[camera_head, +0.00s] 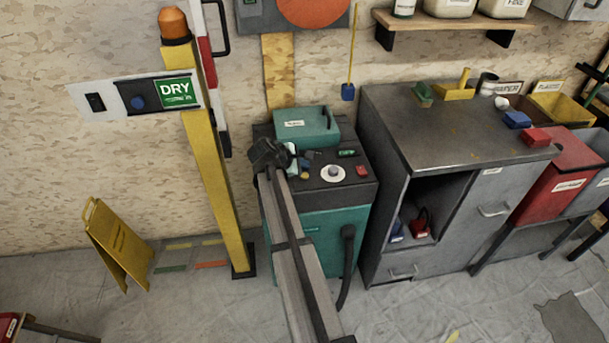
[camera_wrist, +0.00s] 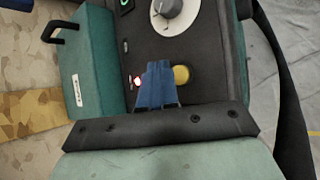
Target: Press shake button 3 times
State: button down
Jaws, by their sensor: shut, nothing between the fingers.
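A teal machine (camera_head: 318,222) with a dark control panel stands by the wall. Its panel carries a yellow button (camera_head: 305,176), a pale round dial (camera_head: 333,173), a red button (camera_head: 361,170) and a small green display (camera_head: 347,153). No label for a shake button is readable. My gripper (camera_head: 304,164) is shut and empty over the panel's left part. In the wrist view, its blue fingertips (camera_wrist: 158,66) are beside the yellow button (camera_wrist: 181,75), with a small red-and-white mark (camera_wrist: 137,82) on their other side. Whether the fingertips touch the panel cannot be told.
A teal lid box (camera_head: 305,126) with a handle rises at the panel's back. A grey workbench (camera_head: 450,125) stands close on the right. A yellow post (camera_head: 215,170) and a yellow floor sign (camera_head: 118,245) are on the left. A black hose (camera_head: 347,260) hangs at the machine's front.

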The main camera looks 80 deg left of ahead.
aim_at(303, 176)
jog(key=shift+r, duration=2.1)
dwell(1.0)
notch_tip(303, 176, up, 4)
jog(key=shift+f, duration=0.1)
dwell(0.3)
jog(key=shift+f, duration=4.45)
